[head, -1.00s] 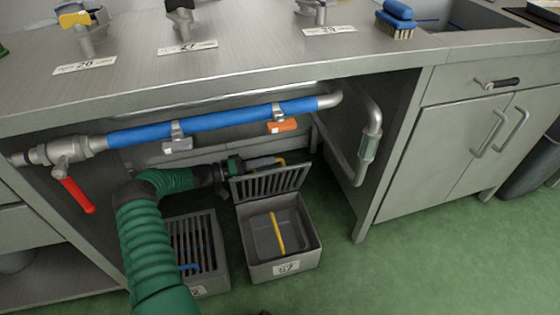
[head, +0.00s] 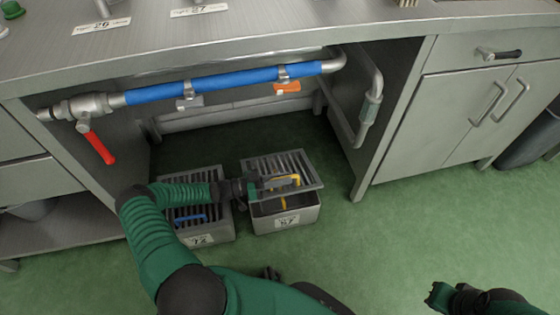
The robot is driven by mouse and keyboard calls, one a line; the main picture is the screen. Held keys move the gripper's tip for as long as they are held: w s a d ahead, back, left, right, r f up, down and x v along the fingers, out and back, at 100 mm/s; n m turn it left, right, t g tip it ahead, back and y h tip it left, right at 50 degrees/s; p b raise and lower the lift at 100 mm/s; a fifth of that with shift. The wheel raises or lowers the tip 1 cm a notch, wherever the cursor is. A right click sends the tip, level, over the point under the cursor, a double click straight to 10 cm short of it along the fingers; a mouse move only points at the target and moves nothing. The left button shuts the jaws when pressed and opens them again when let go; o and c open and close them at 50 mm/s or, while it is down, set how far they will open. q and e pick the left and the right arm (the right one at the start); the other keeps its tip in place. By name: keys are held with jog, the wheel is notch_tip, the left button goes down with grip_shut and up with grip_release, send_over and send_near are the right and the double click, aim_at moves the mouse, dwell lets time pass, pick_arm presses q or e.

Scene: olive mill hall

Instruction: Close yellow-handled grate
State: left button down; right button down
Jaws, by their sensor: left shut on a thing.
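The yellow-handled grate (head: 304,166) lies nearly flat over the right-hand grey floor box (head: 268,224) under the counter. Its front edge is a little above the box's front rim, and a dark gap shows there with a bit of yellow bar inside. My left gripper (head: 264,184) is shut on the yellow handle (head: 284,181) on top of the grate and hides part of it. My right gripper (head: 438,298) is low at the right, away from the box; its fingers are too unclear to read.
Beside it stands another box (head: 207,233) with a blue-handled grate (head: 190,219), partly behind my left arm. Above run a blue pipe (head: 205,85) and a red valve lever (head: 102,148). A counter leg (head: 358,186) stands at right. The green floor at right is clear.

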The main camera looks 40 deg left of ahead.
pick_arm(q)
notch_tip(320, 180, down, 6)
jog(key=s+d+b, duration=0.1)
jog(key=shift+s+d+b, duration=0.25)
jog(key=shift+d+b, duration=0.1)
jog(key=shift+r, duration=0.1)
jog(key=c, duration=1.4)
grip_release()
jog(key=shift+r, duration=0.1)
notch_tip(320, 180, up, 4)
jog(key=p, duration=0.4)
jog(key=shift+r, duration=0.1)
jog(key=s+d+p, duration=0.7)
jog(key=s+d, duration=0.1)
jog(key=s, duration=0.5)
jog(key=shift+s+d+r, duration=0.25)
jog(key=shift+d, duration=0.15)
